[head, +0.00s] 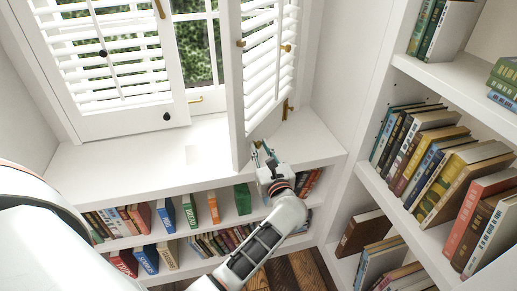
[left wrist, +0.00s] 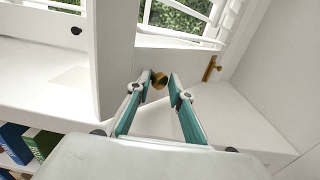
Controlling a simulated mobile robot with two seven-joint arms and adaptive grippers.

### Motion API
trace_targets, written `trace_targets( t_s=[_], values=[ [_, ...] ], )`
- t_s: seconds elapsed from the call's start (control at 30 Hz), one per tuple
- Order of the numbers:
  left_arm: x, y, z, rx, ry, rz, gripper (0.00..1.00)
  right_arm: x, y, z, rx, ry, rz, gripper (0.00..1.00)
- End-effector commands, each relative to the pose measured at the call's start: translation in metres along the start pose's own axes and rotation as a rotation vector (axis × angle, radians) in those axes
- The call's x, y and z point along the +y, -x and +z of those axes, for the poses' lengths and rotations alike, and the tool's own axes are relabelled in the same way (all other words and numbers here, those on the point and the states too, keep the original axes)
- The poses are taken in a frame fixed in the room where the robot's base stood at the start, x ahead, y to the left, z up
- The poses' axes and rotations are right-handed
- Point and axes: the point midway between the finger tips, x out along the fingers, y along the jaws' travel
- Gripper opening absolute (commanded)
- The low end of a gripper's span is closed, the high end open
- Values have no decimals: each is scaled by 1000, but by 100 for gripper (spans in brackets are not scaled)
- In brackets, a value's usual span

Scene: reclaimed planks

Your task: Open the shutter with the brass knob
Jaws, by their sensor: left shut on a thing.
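The right-hand white louvred shutter (head: 238,95) stands swung partway out from the window, its edge toward me. Its brass knob (left wrist: 160,79) shows between the fingertips in the left wrist view, low on the shutter's frame. My left gripper (head: 263,150) is at the shutter's bottom corner, with its teal fingers (left wrist: 160,80) shut on the knob. In the head view the gripper hides the knob. The left-hand shutter (head: 110,125) lies flat across the window and has a black knob (head: 167,116). My right gripper is out of view.
A white sill (head: 120,155) lies below the shutters, over shelves of books (head: 215,207). A white bookcase (head: 370,185) with several books stands at right. A brass fitting (head: 286,108) sits near the right wall, close to the shutter. The sill's left part is clear.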

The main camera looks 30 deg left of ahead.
Motion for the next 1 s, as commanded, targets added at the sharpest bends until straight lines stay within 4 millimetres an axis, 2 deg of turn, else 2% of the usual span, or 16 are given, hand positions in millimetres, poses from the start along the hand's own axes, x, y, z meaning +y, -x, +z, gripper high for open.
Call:
trace_targets(
  t_s=[0.03,0.3,0.33,0.4,0.5,0.6,1.0],
  values=[
    [-15,-1,8,-12,-1,-34,0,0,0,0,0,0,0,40],
    [-15,-1,8,-12,-1,-34,0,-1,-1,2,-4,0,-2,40],
    [-15,-1,8,-12,-1,-34,23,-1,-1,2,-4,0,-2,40],
    [-14,-1,9,-14,-1,-34,35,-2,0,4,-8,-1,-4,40],
    [-14,-1,9,-14,-2,-33,38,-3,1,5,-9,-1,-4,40],
    [-14,-1,10,-15,-2,-33,35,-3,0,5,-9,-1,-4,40],
    [-13,-2,12,-18,0,-31,35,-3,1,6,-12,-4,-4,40]
  ],
)
